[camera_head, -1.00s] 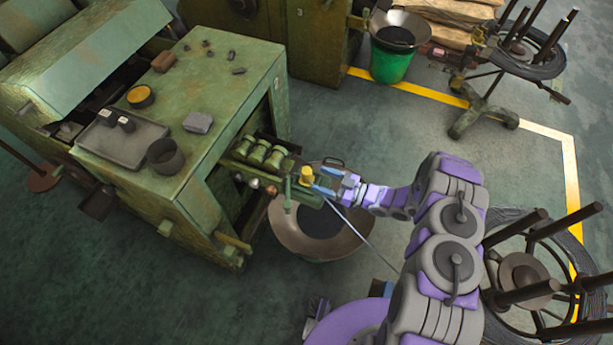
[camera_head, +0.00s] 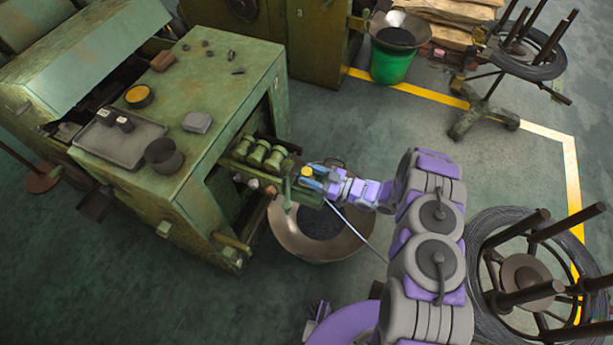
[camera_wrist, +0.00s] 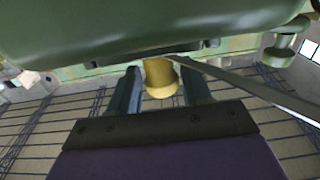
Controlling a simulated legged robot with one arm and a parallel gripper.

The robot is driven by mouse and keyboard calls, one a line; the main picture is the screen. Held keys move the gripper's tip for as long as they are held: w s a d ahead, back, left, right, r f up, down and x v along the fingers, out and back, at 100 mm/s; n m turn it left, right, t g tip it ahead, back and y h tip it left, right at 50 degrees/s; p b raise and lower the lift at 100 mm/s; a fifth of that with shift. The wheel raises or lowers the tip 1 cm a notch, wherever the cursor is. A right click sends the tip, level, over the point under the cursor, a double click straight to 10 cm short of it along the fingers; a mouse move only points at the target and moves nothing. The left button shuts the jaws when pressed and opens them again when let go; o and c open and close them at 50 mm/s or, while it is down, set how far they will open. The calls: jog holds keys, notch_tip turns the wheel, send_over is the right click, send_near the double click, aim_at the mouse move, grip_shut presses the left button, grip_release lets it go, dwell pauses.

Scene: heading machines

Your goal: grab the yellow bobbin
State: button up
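The yellow bobbin (camera_head: 307,172) is at the end of the machine's feed arm. In the wrist view the bobbin (camera_wrist: 160,78) hangs below a green machine part and lies between the two fingers of my gripper (camera_wrist: 160,90). Gaps show between the bobbin and both fingers, so my gripper is open around it. In the head view my gripper (camera_head: 314,184) is at the bobbin, and its blue fingers partly cover it.
Green rollers (camera_head: 262,155) sit on the feed arm beside the bobbin. A thin wire (camera_wrist: 250,85) runs past the right finger. A wide bowl (camera_head: 345,244) stands below my gripper. The green machine (camera_head: 215,85) is to the left. A wire reel (camera_head: 520,275) is on the right.

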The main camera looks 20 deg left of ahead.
jog(key=c, duration=0.8)
